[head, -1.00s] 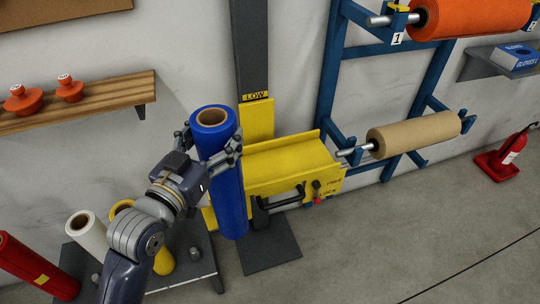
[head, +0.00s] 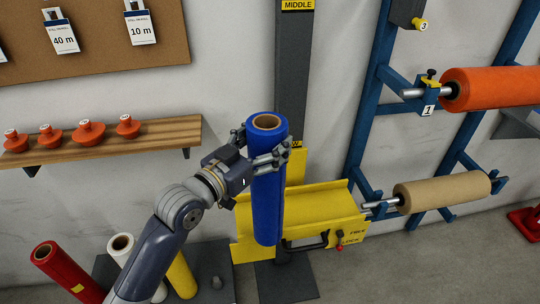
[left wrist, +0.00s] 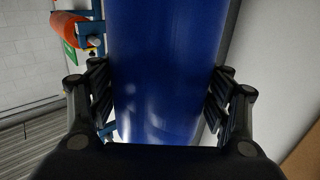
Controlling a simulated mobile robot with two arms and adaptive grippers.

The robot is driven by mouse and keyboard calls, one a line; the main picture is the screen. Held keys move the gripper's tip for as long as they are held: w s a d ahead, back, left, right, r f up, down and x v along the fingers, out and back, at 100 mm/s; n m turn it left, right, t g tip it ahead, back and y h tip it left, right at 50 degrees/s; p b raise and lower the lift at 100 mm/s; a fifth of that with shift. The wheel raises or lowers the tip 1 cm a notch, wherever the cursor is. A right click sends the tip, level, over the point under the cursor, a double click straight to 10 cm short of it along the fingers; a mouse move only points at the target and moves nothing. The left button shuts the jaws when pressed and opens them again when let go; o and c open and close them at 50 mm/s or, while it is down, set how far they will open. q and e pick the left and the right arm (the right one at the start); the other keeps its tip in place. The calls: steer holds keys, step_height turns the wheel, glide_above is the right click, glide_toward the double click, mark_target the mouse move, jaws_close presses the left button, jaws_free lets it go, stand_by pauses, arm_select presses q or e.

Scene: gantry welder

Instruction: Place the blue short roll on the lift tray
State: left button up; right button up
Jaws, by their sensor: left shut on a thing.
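The blue short roll (head: 267,200) is upright in my left gripper (head: 262,154), which is shut around its upper part. In the left wrist view the blue roll (left wrist: 155,70) fills the space between the fingers (left wrist: 158,105). The yellow lift tray (head: 318,205) is on the dark mast, behind and to the right of the roll. The roll covers the tray's left part in the head view; I cannot tell whether they touch. My right gripper is not in view.
A blue rack (head: 372,120) on the right holds an orange roll (head: 492,88) and a tan roll (head: 443,193). A wooden shelf (head: 165,134) with orange plugs is on the left wall. Red, white and yellow rolls stand at lower left.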

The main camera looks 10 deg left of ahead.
arm_select(q)
steer(key=w+f+p, duration=0.2)
steer(key=w+f, duration=0.1)
steer(key=w, duration=0.8)
steer(key=shift+w+f, duration=0.25)
steer(key=shift+d+f, duration=0.1)
steer(key=shift+d, duration=0.05)
steer(key=o, duration=1.8)
steer(key=shift+s+f, duration=0.1)
steer(key=shift+f, duration=0.4)
steer(key=o, duration=0.3)
steer(key=shift+s, duration=0.1)
steer(key=shift+r, duration=0.1)
